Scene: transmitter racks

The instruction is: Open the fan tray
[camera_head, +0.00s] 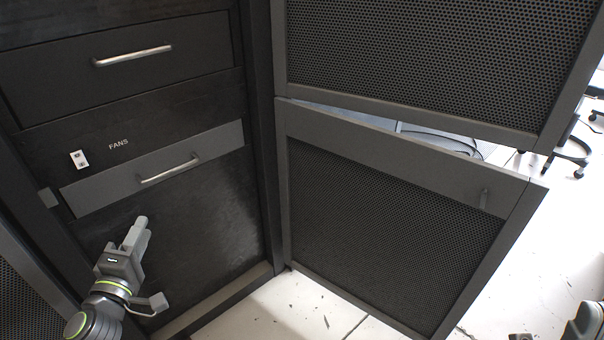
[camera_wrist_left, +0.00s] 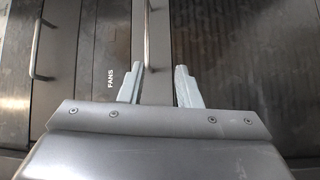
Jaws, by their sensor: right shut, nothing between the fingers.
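The fan tray (camera_head: 110,193) is a grey drawer front in the dark rack, below the FANS label, and looks flush with the rack. Its silver bar handle (camera_head: 170,170) is also in the left wrist view (camera_wrist_left: 147,40), running upright there. My left gripper (camera_head: 137,228) is below the tray in the head view. In the left wrist view its two fingers (camera_wrist_left: 158,88) are apart with nothing held. The handle lies ahead of the gap between them; whether the fingertips reach it is unclear. My right gripper (camera_head: 588,312) is partly cut off at the bottom right corner, shut and away from the rack.
Another drawer (camera_head: 120,75) with a silver handle (camera_head: 132,56) is above the tray. A small white switch plate (camera_head: 79,159) sits left of the label. Perforated doors, upper (camera_head: 430,60) and lower (camera_head: 390,225), stand swung out at the right. White floor (camera_head: 300,305) is below.

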